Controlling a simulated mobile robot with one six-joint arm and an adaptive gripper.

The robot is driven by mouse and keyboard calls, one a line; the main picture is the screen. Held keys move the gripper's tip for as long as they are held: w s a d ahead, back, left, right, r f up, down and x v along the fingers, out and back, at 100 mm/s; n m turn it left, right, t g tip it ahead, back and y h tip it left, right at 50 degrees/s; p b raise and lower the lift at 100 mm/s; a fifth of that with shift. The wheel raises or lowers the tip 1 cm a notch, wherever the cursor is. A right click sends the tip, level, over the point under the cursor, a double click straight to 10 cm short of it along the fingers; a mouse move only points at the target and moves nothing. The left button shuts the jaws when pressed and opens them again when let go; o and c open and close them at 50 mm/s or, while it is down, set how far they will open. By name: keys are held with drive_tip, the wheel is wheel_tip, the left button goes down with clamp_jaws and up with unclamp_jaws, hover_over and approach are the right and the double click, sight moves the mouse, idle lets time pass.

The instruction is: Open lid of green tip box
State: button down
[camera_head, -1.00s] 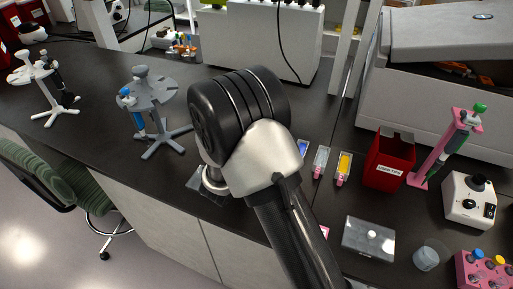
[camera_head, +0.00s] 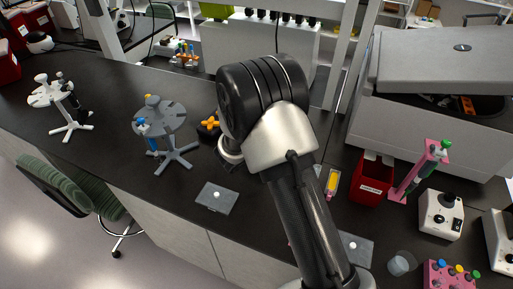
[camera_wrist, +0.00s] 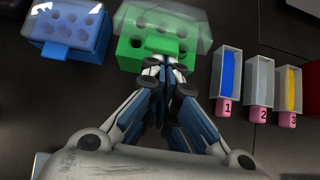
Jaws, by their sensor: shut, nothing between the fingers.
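The green tip box (camera_wrist: 128,55) is at the top middle of the wrist view, a green block with round holes in its top. Its clear lid (camera_wrist: 190,32) spreads over the top and past the right edge; I cannot tell whether it is raised at all. My gripper (camera_wrist: 168,64) is shut and empty. Its fingertips overlap the near side of the green box in the wrist view; I cannot tell whether they touch it. In the head view my arm hides the green box and the fingers.
A blue box (camera_wrist: 62,48) with a clear lid stands left of the green one. Numbered trays (camera_wrist: 229,80) stand to the right.

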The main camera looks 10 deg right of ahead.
drive_tip(key=shift+g+y, duration=0.6)
drive_tip(key=shift+g, duration=0.3)
drive_tip(key=w+d+r+p, duration=0.1)
drive_tip(key=r+p, duration=0.1)
drive_tip(key=p, duration=0.2)
drive_tip(key=w+d+r+p, duration=0.1)
drive_tip(key=w+r+p, duration=0.1)
drive_tip(key=p, duration=0.2)
drive_tip(key=w+d+r+p, duration=0.1)
drive_tip(key=r+p, duration=0.1)
drive_tip(key=p, duration=0.2)
drive_tip(key=shift+w+d+r, duration=0.1)
drive_tip(key=shift+w+r, duration=0.05)
drive_tip(key=shift+r, duration=0.2)
drive_tip(key=shift+w+d+r+p, duration=0.25)
drive_tip(key=shift+w+d, duration=0.3)
drive_tip(key=shift+w, duration=0.2)
drive_tip(key=shift+w+d+r+p, duration=0.25)
drive_tip(key=shift+w+d, duration=0.25)
drive_tip(key=shift+w, duration=0.2)
drive_tip(key=shift+r, duration=0.1)
